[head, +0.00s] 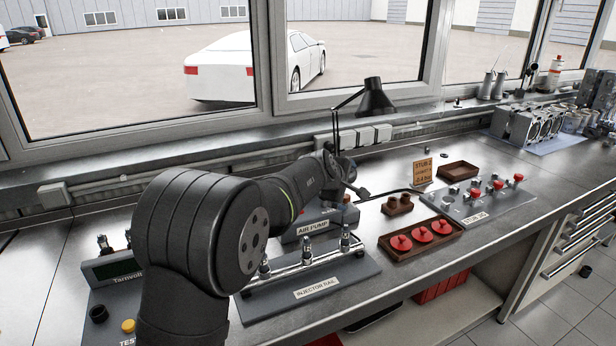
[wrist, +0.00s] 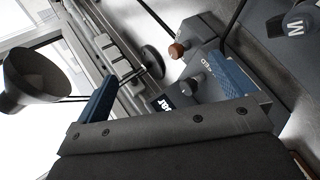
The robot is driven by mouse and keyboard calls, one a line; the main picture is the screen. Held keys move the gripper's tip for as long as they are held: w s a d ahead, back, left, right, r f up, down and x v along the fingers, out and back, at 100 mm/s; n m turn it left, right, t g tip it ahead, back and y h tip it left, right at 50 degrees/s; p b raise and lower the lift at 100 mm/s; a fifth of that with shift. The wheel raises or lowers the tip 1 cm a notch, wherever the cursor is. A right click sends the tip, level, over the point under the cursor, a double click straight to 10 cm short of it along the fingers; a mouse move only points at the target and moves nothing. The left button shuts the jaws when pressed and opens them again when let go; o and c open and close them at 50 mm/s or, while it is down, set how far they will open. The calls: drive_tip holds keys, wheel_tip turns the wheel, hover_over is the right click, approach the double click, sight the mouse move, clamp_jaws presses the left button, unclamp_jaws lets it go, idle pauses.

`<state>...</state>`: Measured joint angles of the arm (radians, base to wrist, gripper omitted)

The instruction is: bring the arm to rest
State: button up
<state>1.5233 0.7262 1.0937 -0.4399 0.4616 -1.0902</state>
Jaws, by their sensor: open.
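My arm reaches across the left and middle of the head view, over the bench (head: 345,290). In the wrist view my gripper (wrist: 168,88) shows two blue fingers set wide apart, with nothing held between them. Past the fingers are a grey box with a knob (wrist: 193,84) and an orange-brown knob (wrist: 177,50). In the head view the far end of my arm is above and behind the AIR PUMP box (head: 312,226); its fingers cannot be made out there.
The INJECTOR RAIL board (head: 318,292) stands in front of my arm. To its right are a tray of red caps (head: 403,258), a STUB board (head: 487,212) and an empty brown tray (head: 458,170). A black lamp (head: 375,100) stands behind, by the window. The right front bench is clear.

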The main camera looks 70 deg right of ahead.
drive_tip(key=w+a+n+t+h, duration=0.2)
drive_tip(key=a+n+t, duration=0.3)
drive_tip(key=n, duration=0.7)
drive_tip(key=w+a+n+t+h, duration=0.25)
drive_tip(key=a+n, duration=0.55)
drive_tip(key=n, duration=0.4)
drive_tip(key=w+d+f+t, duration=0.1)
drive_tip(key=w+d, duration=0.2)
drive_tip(key=d, duration=0.6)
drive_tip(key=shift+w+f, duration=0.3)
drive_tip(key=shift+f, duration=0.1)
drive_tip(key=v, duration=1)
drive_tip(key=shift+d+r, duration=0.1)
